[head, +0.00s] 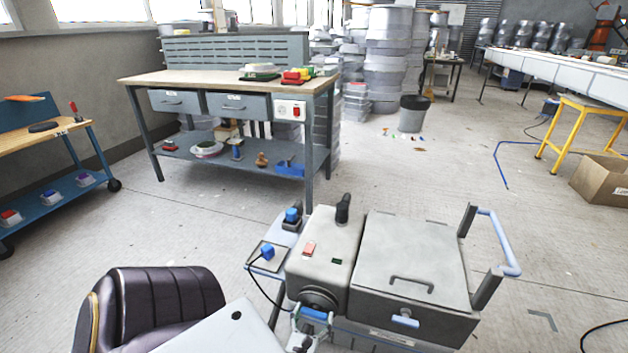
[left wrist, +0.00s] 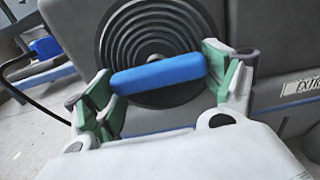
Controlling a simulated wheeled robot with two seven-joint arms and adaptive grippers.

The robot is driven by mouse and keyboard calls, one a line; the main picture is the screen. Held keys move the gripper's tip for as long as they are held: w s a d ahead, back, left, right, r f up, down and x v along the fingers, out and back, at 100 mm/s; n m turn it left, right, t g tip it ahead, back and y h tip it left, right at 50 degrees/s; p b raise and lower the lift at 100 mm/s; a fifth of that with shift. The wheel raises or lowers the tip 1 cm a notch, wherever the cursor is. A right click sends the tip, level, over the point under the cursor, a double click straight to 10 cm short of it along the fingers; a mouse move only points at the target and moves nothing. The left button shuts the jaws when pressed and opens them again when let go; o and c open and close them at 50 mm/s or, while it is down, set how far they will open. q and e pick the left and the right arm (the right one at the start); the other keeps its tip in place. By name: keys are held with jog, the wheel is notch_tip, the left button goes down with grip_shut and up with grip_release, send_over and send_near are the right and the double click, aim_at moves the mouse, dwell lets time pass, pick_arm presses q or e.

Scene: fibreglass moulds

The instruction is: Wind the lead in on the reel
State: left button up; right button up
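The grey machine (head: 400,262) stands at lower middle. The dark, ringed round reel (left wrist: 150,45) is on its side, with a blue bar handle (left wrist: 158,74) across its lower part; the handle also shows in the head view (head: 316,314). My left gripper (left wrist: 165,85) is at the reel, its green-padded fingers spread wide at either end of the handle. I cannot tell if they touch it. In the head view my left gripper (head: 309,328) is just below the handle. A black lead (head: 262,292) hangs from a blue plug (head: 267,252) and runs towards the reel. My right gripper is out of view.
A workbench (head: 230,80) with drawers stands behind. A blue trolley (head: 60,165) is at left, a dark padded seat (head: 160,300) at lower left. A cardboard box (head: 603,182) and yellow stand (head: 585,115) are at right. The floor between is mostly clear.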

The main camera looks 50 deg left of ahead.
pick_arm(q)
jog(key=shift+o, duration=1)
jog(key=shift+s, duration=0.1)
jog(key=v, duration=1.1)
jog(key=shift+s+d, duration=0.15)
jog(key=shift+s, duration=0.2)
